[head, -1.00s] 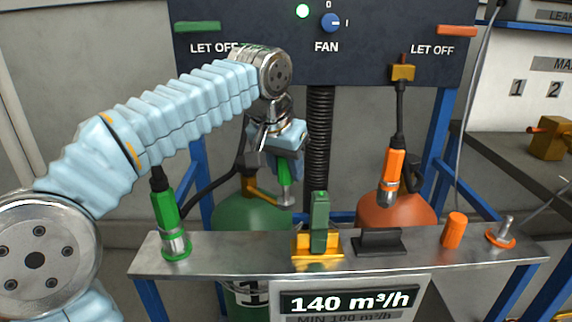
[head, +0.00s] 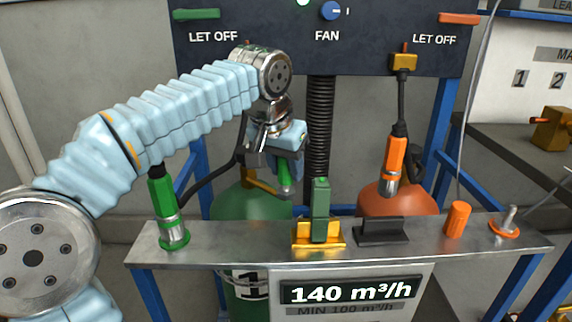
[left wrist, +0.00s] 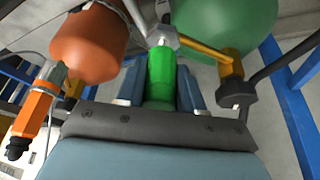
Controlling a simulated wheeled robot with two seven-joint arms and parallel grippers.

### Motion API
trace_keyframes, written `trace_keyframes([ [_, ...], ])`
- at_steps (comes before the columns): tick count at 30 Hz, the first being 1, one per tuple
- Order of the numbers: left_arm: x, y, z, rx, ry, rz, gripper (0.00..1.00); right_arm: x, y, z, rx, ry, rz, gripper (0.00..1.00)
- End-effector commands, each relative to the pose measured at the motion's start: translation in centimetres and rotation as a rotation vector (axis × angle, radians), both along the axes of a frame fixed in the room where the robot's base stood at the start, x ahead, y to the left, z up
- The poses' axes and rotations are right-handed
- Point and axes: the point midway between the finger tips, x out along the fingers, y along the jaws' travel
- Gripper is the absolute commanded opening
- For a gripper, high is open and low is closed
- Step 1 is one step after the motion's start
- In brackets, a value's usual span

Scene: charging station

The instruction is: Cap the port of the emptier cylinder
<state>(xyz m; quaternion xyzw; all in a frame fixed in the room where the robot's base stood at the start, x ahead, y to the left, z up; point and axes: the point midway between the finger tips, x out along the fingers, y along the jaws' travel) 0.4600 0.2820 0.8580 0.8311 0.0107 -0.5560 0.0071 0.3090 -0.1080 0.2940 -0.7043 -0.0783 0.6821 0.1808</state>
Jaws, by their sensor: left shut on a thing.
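The green cylinder (head: 235,203) stands behind the shelf on the left and the orange cylinder (head: 398,199) on the right. In the head view my left gripper (head: 285,160) is above the green cylinder, shut on a green cap (head: 284,172). The left wrist view shows the cap (left wrist: 160,82) between my blue fingers. The silver port (left wrist: 161,38) of the green cylinder's brass valve lies right at the cap's far end; I cannot tell whether they touch. An orange cap (head: 457,220) stands on the shelf. My right gripper is out of view.
The metal shelf (head: 230,250) holds a green connector (head: 164,205) at left, a green block (head: 320,212) in a yellow holder, a black holder (head: 381,232) and an orange-ringed post (head: 504,226). A black ribbed hose (head: 320,120) runs beside my gripper.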

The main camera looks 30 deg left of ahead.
Motion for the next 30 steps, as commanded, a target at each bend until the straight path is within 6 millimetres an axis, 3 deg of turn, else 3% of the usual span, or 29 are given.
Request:
trace_keyframes([
  [22, 0.0, 0.0, -2.0, 0.0, -0.001, 0.0, 0.08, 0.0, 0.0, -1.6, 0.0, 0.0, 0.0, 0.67],
  [23, 0.0, 0.0, -1.9, 0.0, -0.001, 0.0, 0.4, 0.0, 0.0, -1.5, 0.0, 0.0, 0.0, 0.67],
  [28, 0.0, 0.0, -1.8, 0.0, -0.001, 0.0, 0.66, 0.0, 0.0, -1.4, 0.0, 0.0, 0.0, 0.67],
  [30, 0.0, 0.0, -1.8, 0.0, -0.001, 0.0, 0.66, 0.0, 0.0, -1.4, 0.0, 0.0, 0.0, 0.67],
])
